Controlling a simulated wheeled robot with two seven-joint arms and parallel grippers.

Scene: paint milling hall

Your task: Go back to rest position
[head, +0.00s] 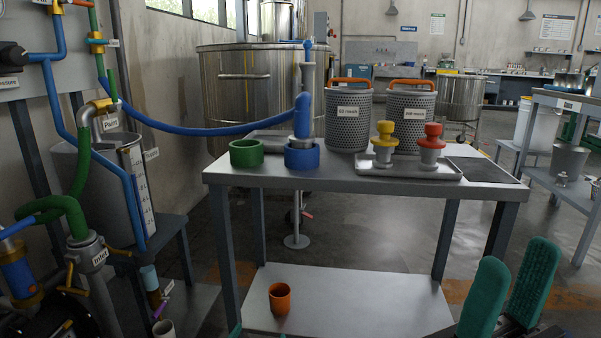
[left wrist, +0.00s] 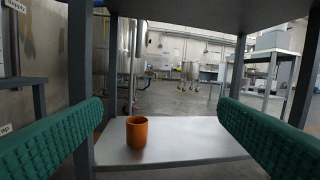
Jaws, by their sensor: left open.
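My right gripper (head: 514,262) shows at the lower right of the head view. Its two green ridged fingers stand apart with nothing between them. My left gripper (left wrist: 160,106) shows in the left wrist view, its green fingers wide apart at either side and empty. In the head view only small green tips of it (head: 236,331) show at the bottom edge. It is low, in front of the table's lower shelf. An orange cup (head: 280,298) stands upright on that shelf, beyond the left fingers and touching neither; it also shows in the left wrist view (left wrist: 137,132).
The grey table (head: 300,181) holds green and blue rings, two mesh baskets and a tray (head: 436,172) with yellow and red knobbed pieces. Its top overhangs my left gripper's view (left wrist: 200,12). Pipes and hoses (head: 75,190) crowd the left. A shelf rack (head: 570,190) stands right.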

